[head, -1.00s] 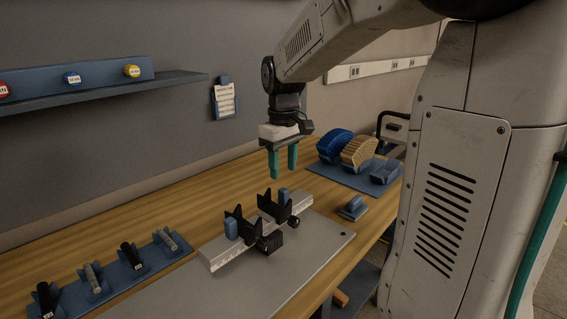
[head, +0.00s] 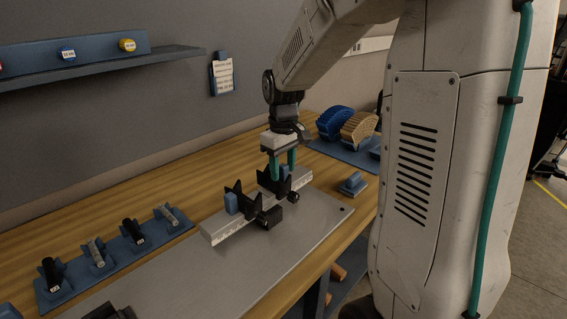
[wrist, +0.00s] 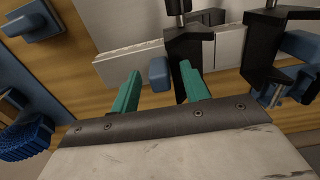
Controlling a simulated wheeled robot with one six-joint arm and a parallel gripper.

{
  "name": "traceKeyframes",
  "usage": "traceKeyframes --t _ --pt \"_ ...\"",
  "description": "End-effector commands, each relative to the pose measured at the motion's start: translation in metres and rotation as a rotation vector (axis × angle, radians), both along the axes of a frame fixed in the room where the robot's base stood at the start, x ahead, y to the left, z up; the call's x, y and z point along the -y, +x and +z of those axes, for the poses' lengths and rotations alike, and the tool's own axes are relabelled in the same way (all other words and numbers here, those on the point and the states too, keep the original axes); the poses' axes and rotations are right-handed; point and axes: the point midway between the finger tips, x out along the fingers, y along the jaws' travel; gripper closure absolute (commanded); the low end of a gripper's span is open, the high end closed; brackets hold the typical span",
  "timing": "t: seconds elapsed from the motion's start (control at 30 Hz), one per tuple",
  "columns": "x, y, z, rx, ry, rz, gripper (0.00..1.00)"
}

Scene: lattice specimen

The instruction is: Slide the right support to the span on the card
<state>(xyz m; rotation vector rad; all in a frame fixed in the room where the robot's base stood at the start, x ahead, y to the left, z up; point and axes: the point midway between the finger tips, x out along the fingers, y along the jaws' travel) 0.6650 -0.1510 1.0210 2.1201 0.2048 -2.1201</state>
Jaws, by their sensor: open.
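The right support (head: 280,187) is a black V-notched block on a pale rail (head: 222,232) that carries a printed scale. The left support (head: 247,204) stands on the same rail with its blue tab (head: 231,203). My gripper (head: 282,172) is open, with teal fingers lowered at the right support. In the wrist view, the right support's blue tab (wrist: 158,72) lies in the gap between my open fingertips (wrist: 160,82), with no clear contact. The right support (wrist: 187,55) also shows there. The card (head: 222,77) hangs on the wall; its writing is too small to read.
A metal plate (head: 180,288) lies under the rail. A blue rack (head: 130,248) with several short rods is at the left. A small blue block (head: 351,184) sits right of the rail. Blue and tan curved pieces (head: 345,125) stand at the back right.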

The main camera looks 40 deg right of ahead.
Motion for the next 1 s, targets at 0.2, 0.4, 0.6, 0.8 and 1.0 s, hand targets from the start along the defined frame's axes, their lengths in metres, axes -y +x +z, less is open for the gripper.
traceKeyframes --t 0.2,0.4,0.6,0.8,1.0 --pt "0.0 0.0 0.0 0.0 0.0 0.0 1.0" --pt "0.003 0.0 0.0 0.0 0.0 -0.001 1.0" --pt "0.017 0.003 0.0 0.0 0.0 -0.003 1.0" --pt "0.021 0.004 0.0 0.0 0.0 -0.001 1.0" --pt "0.02 0.004 0.001 0.0 0.0 0.0 0.55"
